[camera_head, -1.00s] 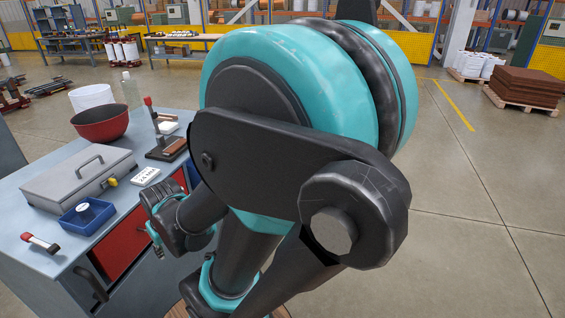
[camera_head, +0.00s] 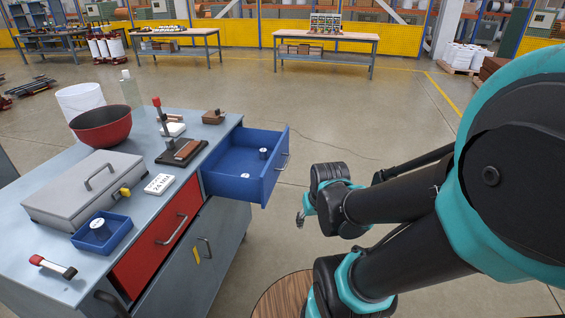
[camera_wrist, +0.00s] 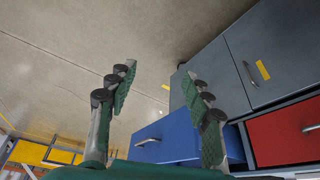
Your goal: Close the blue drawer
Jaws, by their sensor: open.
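The blue drawer (camera_head: 240,166) is pulled out from the top right of the grey-blue workbench in the head view. A dark cylinder and a small white-topped item lie inside it. Its front with a metal handle (camera_head: 282,162) faces right. In the wrist view the blue drawer (camera_wrist: 175,138) shows lower centre, partly hidden behind a finger. My gripper (camera_head: 300,217) is to the right of the drawer front and apart from it, with nothing held. In the wrist view my gripper (camera_wrist: 165,100) has its two fingers spread wide.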

